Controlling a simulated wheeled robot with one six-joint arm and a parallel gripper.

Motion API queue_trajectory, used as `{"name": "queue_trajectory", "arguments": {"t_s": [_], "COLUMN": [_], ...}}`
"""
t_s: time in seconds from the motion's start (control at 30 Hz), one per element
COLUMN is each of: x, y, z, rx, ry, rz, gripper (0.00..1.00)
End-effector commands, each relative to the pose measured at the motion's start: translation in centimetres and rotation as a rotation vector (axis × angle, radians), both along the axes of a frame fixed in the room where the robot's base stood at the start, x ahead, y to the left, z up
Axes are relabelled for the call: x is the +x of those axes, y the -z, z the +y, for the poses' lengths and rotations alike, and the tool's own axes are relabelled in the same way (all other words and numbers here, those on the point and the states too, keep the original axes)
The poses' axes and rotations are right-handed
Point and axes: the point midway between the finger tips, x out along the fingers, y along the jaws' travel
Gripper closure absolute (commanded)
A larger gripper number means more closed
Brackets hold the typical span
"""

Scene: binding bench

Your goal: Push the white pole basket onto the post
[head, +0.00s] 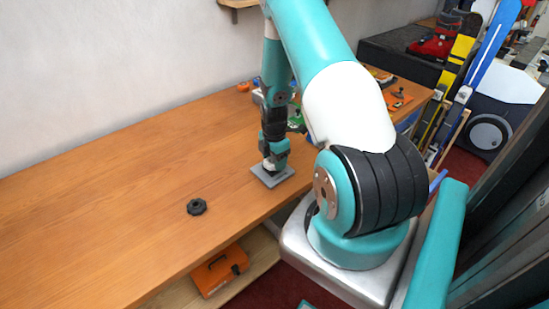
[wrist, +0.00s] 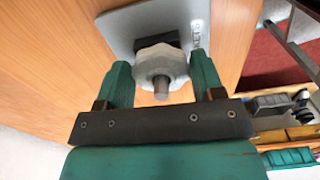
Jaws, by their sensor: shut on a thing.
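The white pole basket (wrist: 160,63), a scalloped disc, sits between the two fingers of my gripper (wrist: 161,70) in the wrist view. My gripper is shut on it. A grey post (wrist: 160,90) shows at the basket's middle, its end sticking out toward the camera; how far down the basket sits on it is hard to tell. The grey base plate (wrist: 120,28) lies behind them on the bench, with a dark block beside the basket. In the head view, my gripper (head: 273,163) points down over the plate (head: 287,175), and a little white shows there.
A black scalloped knob-like piece (head: 197,206) lies on the wooden bench (head: 110,200), left of the plate. An orange case (head: 220,271) is on the shelf below. Orange and green items lie farther back. The bench's left side is mostly clear.

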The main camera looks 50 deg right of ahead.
Motion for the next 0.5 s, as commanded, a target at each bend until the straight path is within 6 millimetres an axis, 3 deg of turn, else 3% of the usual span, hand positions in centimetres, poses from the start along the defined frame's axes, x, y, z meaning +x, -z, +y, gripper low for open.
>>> {"name": "queue_trajectory", "arguments": {"t_s": [0.17, 0.2, 0.3, 0.33, 0.5], "x": [-0.01, -0.01, -0.01, -0.01, -0.01], "y": [0.03, 0.03, 0.03, 0.03, 0.02], "z": [0.0, 0.0, 0.0, 0.0, 0.0], "rx": [0.0, 0.0, 0.0, 0.0, 0.0], "ry": [0.0, 0.0, 0.0, 0.0, 0.0], "rz": [0.0, 0.0, 0.0, 0.0, 0.0], "gripper": [0.61, 0.36, 0.13, 0.09, 0.09]}}
